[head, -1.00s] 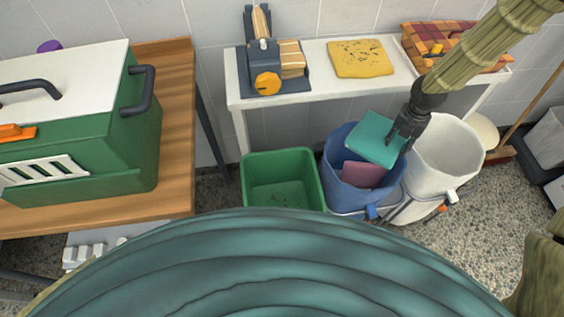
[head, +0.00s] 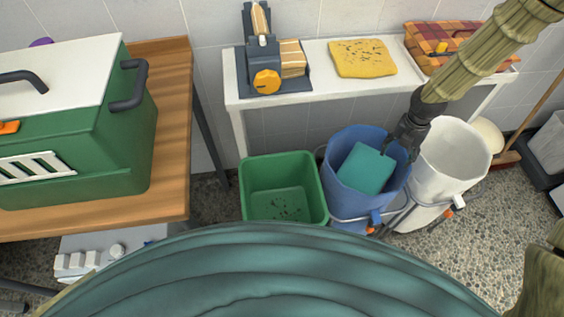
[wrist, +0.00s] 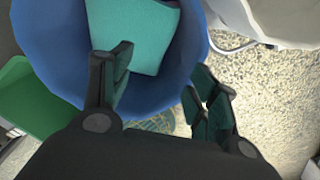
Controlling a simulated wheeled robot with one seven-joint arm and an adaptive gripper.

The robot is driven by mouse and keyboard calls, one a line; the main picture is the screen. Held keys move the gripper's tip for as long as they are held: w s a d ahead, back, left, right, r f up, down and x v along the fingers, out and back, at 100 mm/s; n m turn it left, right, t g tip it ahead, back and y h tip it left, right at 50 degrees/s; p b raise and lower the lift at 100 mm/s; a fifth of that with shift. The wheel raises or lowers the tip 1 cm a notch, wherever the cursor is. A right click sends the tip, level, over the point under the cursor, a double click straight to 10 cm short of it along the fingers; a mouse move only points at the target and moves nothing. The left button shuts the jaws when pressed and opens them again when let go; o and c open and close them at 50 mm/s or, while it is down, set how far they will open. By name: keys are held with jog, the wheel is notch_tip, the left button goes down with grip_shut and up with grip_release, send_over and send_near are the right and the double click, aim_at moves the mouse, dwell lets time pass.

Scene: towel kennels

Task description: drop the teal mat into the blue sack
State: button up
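The teal mat (head: 366,168) lies tilted inside the mouth of the blue sack (head: 344,138), below its rim on the near side. In the wrist view the mat (wrist: 135,30) shows within the round blue wall of the sack (wrist: 52,48), apart from the fingers. My gripper (head: 407,140) is at the sack's right rim. In the wrist view my gripper (wrist: 160,72) is open and empty, its fingers spread either side of the rim. The sack's bottom and its other contents are hidden by the mat.
A white sack (head: 458,150) stands close on the right and a green bin (head: 262,165) on the left. Behind is a white shelf (head: 320,88) with a yellow cloth (head: 362,58). A wooden table (head: 168,130) holds a green box (head: 125,150).

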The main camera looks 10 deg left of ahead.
notch_tip(320, 180, up, 12)
dwell(0.9)
dwell(0.4)
